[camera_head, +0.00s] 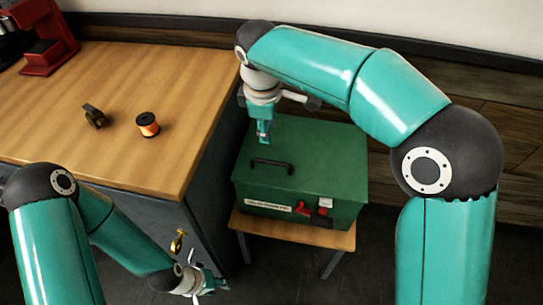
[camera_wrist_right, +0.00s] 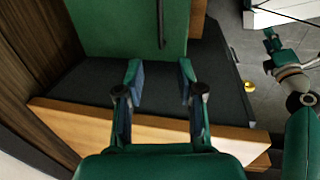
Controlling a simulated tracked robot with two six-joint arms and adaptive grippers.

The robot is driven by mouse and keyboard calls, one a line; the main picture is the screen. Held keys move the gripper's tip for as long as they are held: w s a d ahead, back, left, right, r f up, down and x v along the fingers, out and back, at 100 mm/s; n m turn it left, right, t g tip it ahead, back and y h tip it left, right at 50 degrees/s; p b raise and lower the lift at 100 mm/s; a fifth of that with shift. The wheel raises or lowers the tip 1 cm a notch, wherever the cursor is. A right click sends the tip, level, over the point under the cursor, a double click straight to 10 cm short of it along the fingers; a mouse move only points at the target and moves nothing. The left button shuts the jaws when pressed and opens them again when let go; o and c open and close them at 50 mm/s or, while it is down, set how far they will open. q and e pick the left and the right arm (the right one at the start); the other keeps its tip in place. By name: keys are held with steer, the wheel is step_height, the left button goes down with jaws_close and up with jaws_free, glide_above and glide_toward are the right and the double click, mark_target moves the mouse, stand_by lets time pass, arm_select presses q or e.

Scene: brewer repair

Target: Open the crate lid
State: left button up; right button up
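The green crate (camera_head: 322,174) stands on a small wooden stand, with its lid down. A black handle (camera_head: 272,165) lies across the lid; it also shows in the right wrist view (camera_wrist_right: 161,25). The crate's front carries a red-and-black latch (camera_head: 319,217) and a pale label. My right gripper (camera_head: 264,137) points down by the lid's back left edge, apart from the handle. In the right wrist view its fingers (camera_wrist_right: 160,82) are open with nothing between them. My left gripper (camera_head: 212,285) is low in front of the cabinet, away from the crate; its fingers are too small to read.
The wooden counter (camera_head: 120,80) beside the crate holds a spool (camera_head: 148,125), a small dark part (camera_head: 95,116) and a red machine (camera_head: 48,40). A brass item (camera_head: 178,242) is on the cabinet front. A wooden wall stands behind the crate.

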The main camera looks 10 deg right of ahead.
mark_target(271, 163)
steer(key=w+f, duration=0.1)
steer(key=f, duration=0.4)
steer(key=w+f+b, duration=0.1)
steer(key=f, duration=0.4)
steer(key=d+f, duration=0.1)
steer(key=f, duration=0.4)
steer(key=shift+w+d+f, duration=0.1)
steer(key=shift+w+f, duration=0.05)
steer(key=shift+w, duration=0.25)
jaws_close()
